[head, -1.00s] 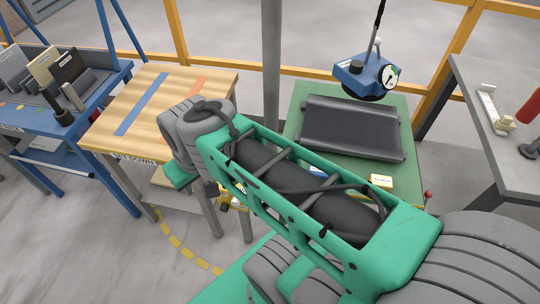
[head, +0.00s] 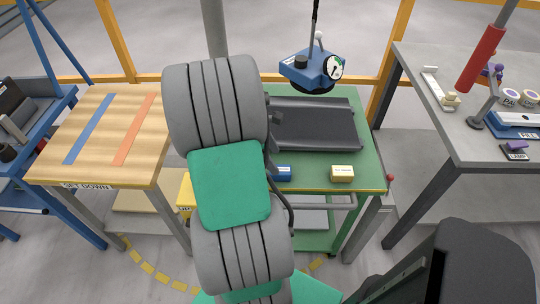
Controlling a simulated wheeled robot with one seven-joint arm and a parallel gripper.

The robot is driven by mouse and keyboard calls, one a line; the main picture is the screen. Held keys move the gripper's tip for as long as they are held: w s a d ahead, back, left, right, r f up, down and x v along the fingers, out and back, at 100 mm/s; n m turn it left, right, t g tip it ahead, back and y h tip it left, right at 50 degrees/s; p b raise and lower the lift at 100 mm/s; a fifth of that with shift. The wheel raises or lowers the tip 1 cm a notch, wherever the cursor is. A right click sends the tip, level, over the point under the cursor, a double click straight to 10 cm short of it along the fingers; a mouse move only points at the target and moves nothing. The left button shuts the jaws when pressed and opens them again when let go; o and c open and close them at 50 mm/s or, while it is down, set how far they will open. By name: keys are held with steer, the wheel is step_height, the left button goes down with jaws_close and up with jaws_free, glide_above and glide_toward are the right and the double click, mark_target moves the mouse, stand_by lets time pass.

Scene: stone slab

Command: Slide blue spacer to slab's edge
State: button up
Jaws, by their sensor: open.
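The dark grey stone slab (head: 318,128) lies on a green table (head: 372,165); its left end is hidden behind my arm. The blue spacer (head: 284,173), a small block with a pale label, sits on the green table in front of the slab, with a strip of green between them. My arm stands close on its left and may cover part of it. A pale yellow labelled block (head: 342,173) stands to its right, also in front of the slab. I cannot make out my gripper or its fingers in the head view.
A blue lifter with a dial (head: 312,70) hangs over the slab's back. A wooden table (head: 100,140) with blue and orange strips stands left. A grey bench (head: 470,110) with a red cylinder and tools stands right. A red-knobbed lever (head: 390,178) is at the green table's front right corner.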

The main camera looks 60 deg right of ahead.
mark_target(280, 169)
steer(key=x, duration=0.7)
steer(key=shift+w, duration=0.1)
steer(key=shift+c, duration=0.6)
